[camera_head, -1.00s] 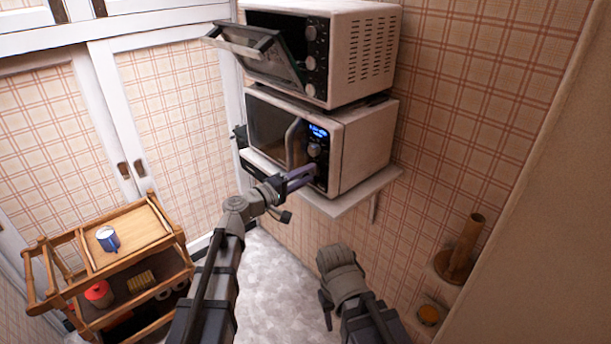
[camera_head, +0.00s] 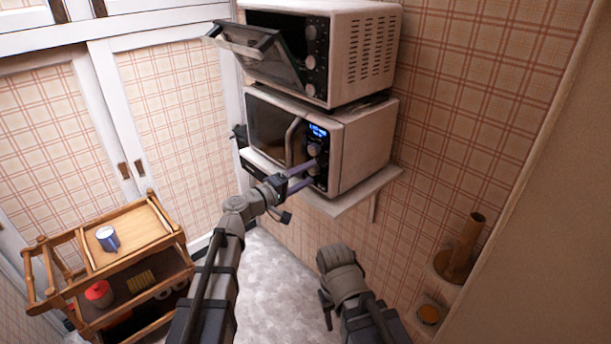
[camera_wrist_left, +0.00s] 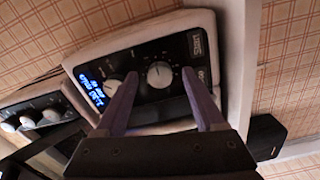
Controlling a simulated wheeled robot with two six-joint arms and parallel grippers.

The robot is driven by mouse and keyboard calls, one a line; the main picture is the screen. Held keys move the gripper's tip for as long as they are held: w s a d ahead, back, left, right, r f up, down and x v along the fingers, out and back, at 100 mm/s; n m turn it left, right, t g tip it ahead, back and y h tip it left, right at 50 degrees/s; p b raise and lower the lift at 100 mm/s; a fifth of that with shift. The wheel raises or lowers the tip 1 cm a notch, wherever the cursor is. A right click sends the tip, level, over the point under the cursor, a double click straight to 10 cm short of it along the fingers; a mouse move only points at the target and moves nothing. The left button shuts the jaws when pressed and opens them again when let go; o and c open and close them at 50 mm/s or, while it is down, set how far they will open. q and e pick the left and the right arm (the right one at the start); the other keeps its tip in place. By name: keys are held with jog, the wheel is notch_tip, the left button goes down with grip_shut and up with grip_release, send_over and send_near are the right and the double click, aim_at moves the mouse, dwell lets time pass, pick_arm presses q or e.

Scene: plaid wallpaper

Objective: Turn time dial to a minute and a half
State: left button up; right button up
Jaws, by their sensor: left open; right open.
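The lower microwave (camera_head: 365,150) has a lit blue display (camera_head: 317,131) and dials on its dark front panel. The left wrist view shows the display (camera_wrist_left: 91,92) with one dial (camera_wrist_left: 111,87) beside it and another dial (camera_wrist_left: 159,73) further right. My left gripper (camera_head: 314,172) is open at the panel in the head view. In the left wrist view its two purple fingers (camera_wrist_left: 158,78) stand on either side of the right-hand dial; contact cannot be told. The dial readings are too small to tell. My right arm hangs lower, with its fingers out of sight.
A toaster oven (camera_head: 345,45) with its door hanging open stands above the microwave. The microwave rests on a white wall shelf (camera_head: 350,198). A wooden cart (camera_head: 130,235) with a mug (camera_head: 107,239) stands at the left. Floor shows between the arms.

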pick_arm(q)
jog(key=v, duration=0.7)
jog(key=shift+s+a, duration=0.3)
jog(key=shift+a, duration=0.05)
